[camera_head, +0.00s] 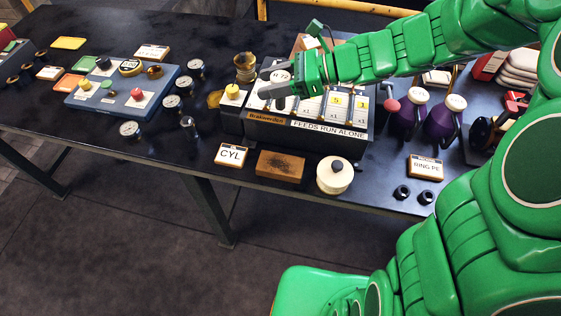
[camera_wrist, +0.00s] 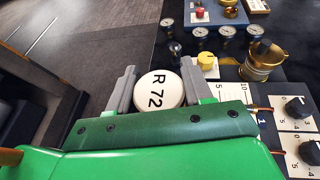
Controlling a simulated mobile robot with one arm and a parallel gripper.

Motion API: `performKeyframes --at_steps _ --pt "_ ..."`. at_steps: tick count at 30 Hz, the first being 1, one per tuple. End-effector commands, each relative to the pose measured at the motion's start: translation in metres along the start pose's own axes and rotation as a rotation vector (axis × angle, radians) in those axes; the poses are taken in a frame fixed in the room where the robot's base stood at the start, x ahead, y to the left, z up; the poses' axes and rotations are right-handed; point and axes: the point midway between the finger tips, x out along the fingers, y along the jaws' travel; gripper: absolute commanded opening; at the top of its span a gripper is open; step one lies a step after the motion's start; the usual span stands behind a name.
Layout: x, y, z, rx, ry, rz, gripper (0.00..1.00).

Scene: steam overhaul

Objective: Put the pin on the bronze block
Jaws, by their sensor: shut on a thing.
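My gripper (camera_head: 277,88) is shut on a white round piece (camera_wrist: 159,91) with "R 72" on its flat top. In the wrist view the grey fingers of my gripper (camera_wrist: 158,90) press it from both sides. In the head view the held white piece (camera_head: 281,76) is above the left part of the grey feed console. Only its top shows clearly, so I cannot tell its length or whether it is the pin. A brown, bronze-coloured block (camera_head: 280,166) lies at the table's front edge, apart from my gripper, with a bare top.
The feed console (camera_head: 310,133) stands just behind the block. A CYL card (camera_head: 231,155) is left of the block and a white round pot (camera_head: 335,175) right of it. A bronze cup (camera_head: 245,67) and a yellow knob (camera_head: 232,91) are near my gripper. Purple jugs (camera_head: 443,122) stand right.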

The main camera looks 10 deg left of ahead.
Motion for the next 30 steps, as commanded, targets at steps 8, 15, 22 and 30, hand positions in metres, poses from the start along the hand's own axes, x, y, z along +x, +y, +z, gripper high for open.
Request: performKeyframes --at_steps 8,15,22,30 --pt "-0.001 0.039 -0.004 -0.003 0.004 0.006 0.00" --pt "-0.001 0.061 -0.006 -0.007 0.007 0.008 0.00" --pt "0.004 0.066 -0.020 -0.001 0.006 0.012 0.00" --pt "0.012 0.065 -0.042 -0.002 0.007 0.009 0.00"
